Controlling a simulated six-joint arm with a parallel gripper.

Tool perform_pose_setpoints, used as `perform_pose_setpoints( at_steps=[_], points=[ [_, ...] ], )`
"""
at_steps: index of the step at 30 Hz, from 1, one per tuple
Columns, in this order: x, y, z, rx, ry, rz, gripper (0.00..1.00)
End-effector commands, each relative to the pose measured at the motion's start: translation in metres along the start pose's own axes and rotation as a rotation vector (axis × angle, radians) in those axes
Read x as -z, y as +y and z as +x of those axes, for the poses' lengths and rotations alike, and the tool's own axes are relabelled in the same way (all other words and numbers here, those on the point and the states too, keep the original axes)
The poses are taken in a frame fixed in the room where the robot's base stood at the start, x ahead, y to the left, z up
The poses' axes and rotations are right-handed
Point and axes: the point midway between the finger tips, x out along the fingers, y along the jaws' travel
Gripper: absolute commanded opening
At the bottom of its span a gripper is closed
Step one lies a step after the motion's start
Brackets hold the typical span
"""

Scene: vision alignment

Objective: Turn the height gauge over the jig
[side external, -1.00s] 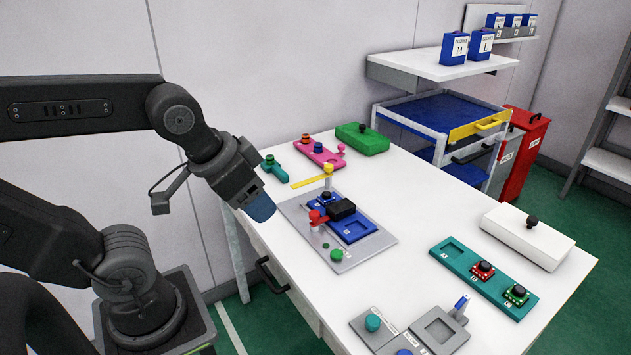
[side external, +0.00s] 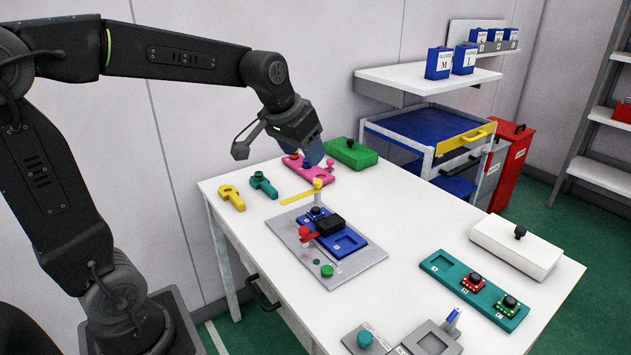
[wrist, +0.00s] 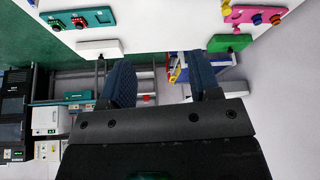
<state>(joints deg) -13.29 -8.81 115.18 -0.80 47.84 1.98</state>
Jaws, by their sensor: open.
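The height gauge is a yellow bar (side external: 298,198) with a yellow knob (side external: 318,183) on a post at the back edge of the jig plate. The bar points left, away from the blue nest. The jig is a grey plate (side external: 345,273) carrying a blue two-pocket block (side external: 349,243), with a black block (side external: 329,224) and a red clamp (side external: 306,234) on it. My gripper (side external: 314,160) is above the pink plate, behind the gauge and apart from it. In the wrist view its blue fingers (wrist: 162,82) are spread with nothing between them.
The pink plate (side external: 328,176) with knobs lies under my gripper; a green box (side external: 352,154) is beside it. Yellow (side external: 232,198) and teal (side external: 263,185) parts lie left. A teal tray (side external: 445,268) and white box (side external: 515,246) stand right. Bare table lies between jig and tray.

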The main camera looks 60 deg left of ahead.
Motion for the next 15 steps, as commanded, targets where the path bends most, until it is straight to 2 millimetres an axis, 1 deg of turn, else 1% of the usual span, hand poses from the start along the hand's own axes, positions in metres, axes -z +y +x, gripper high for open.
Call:
perform_pose_setpoints(
  at_steps=[1,3,5,6,10,12,15],
  points=[
    [0.021,-0.014,0.018,0.013,-0.014,-0.029,0.57],
    [0.045,-0.034,0.04,0.029,-0.022,-0.062,0.57],
    [0.064,-0.052,0.061,0.042,-0.028,-0.091,0.57],
    [0.075,-0.065,0.075,0.05,-0.032,-0.11,0.57],
    [0.103,-0.109,0.124,0.075,-0.044,-0.168,0.57],
    [0.111,-0.131,0.147,0.086,-0.049,-0.194,0.57],
    [0.118,-0.155,0.173,0.098,-0.055,-0.222,0.57]
  ],
)
